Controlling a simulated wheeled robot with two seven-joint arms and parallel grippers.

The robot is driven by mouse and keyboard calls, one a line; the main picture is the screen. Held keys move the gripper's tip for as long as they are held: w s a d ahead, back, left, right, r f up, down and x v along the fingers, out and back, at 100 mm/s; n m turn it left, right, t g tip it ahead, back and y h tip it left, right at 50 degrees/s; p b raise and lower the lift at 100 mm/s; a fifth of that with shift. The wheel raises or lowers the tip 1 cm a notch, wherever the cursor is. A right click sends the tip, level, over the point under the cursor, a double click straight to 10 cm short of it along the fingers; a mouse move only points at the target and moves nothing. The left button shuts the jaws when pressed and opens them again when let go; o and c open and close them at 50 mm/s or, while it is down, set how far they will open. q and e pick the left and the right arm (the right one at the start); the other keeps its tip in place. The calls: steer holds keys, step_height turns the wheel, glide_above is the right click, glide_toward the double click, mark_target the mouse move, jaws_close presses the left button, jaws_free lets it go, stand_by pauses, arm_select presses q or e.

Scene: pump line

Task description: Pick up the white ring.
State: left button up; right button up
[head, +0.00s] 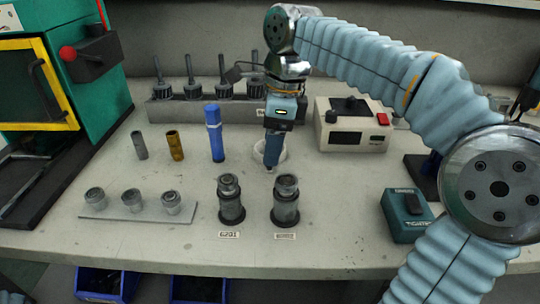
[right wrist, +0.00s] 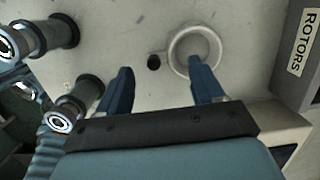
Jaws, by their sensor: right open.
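The white ring (head: 256,152) lies flat on the bench in the middle of the head view, partly hidden behind my right gripper. It also shows in the right wrist view (right wrist: 174,46), round with a wide opening. My right gripper (head: 271,164) points down at the ring. In the right wrist view its two blue fingers (right wrist: 160,68) are apart with nothing held. The right finger's tip overlaps the ring's near rim, and the left finger is outside the ring. I cannot tell whether a finger touches it. My left gripper is not in view.
Two dark metal cylinders (head: 231,203) stand in front of the ring. A blue tube (head: 215,140) stands to the left. The rotor rack (head: 180,112) is behind, and a beige box (head: 352,138) is at right. Bare bench lies at front right of the ring.

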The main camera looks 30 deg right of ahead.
steer(key=f, duration=0.2)
steer(key=shift+w+a+f, duration=0.15)
steer(key=shift+a+f, duration=0.05)
steer(key=shift+f, duration=0.15)
steer(key=c, duration=1.1)
steer(key=shift+r, duration=0.2)
steer(key=shift+r, duration=0.3)
step_height(320, 180, up, 3)
steer(key=shift+a, duration=0.15)
steer(key=s+a+r+p, duration=0.1)
steer(key=s+a+r, duration=0.6)
steer(key=s, duration=0.5)
step_height(320, 180, up, 2)
steer(key=shift+r, duration=0.1)
